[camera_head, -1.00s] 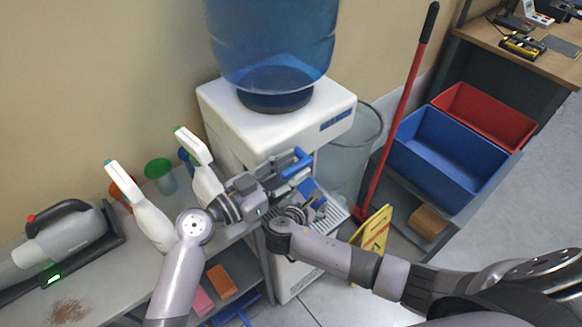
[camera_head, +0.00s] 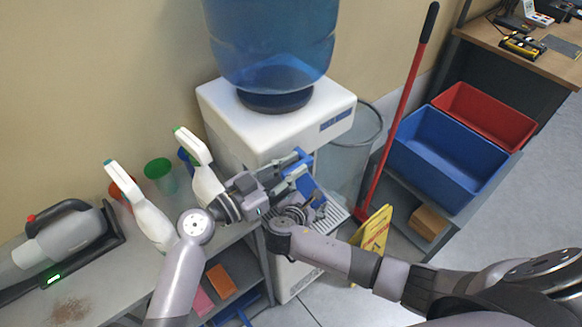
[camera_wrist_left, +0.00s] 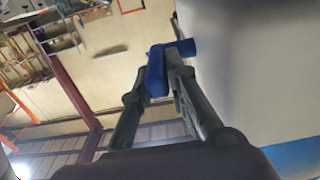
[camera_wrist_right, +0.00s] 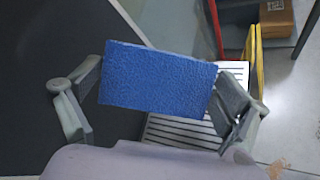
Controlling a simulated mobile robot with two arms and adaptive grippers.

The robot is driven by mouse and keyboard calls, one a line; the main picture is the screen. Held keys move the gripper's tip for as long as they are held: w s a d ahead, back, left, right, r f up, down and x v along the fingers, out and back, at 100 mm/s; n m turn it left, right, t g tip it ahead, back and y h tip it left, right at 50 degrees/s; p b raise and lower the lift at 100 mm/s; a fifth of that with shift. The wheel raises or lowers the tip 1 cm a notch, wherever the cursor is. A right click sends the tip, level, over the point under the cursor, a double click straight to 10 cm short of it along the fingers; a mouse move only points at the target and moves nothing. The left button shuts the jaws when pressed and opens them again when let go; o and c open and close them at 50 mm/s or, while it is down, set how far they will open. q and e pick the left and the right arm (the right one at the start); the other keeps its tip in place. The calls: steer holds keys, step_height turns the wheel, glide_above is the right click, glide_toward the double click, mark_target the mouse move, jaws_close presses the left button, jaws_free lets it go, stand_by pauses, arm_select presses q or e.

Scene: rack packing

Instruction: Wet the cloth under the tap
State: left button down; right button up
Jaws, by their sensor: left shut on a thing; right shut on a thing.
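The cloth (camera_wrist_right: 158,80) is a blue, textured flat piece. In the right wrist view it spans between the fingers of my right gripper (camera_wrist_right: 160,95), which is shut on it above the slatted drip tray (camera_wrist_right: 185,132). In the head view the cloth (camera_head: 308,188) is partly hidden by the grippers. The blue tap handle (camera_wrist_left: 157,70) is between the fingertips of my left gripper (camera_wrist_left: 158,75), which is shut on it at the front of the white water dispenser (camera_head: 235,115). My left gripper (camera_head: 290,168) is just above my right gripper (camera_head: 312,206). The spout and any water are hidden.
White spray bottles (camera_head: 140,205) and a green cup (camera_head: 160,175) stand on the shelf left of the dispenser. A grey bin (camera_head: 350,150), a red-handled pole (camera_head: 402,115) and a yellow sign (camera_head: 374,235) are close on the right. Blue and red crates (camera_head: 440,170) stand further right.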

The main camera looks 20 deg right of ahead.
arm_select(q)
steer(key=shift+f, duration=0.1)
stand_by(0.4)
steer(key=shift+f+t+h, duration=0.4)
steer(key=shift+f+h, duration=0.1)
steer(key=shift+h, duration=0.7)
steer(key=c, duration=1.6)
jaws_free()
steer(key=shift+o, duration=0.2)
steer(key=v, duration=1.2)
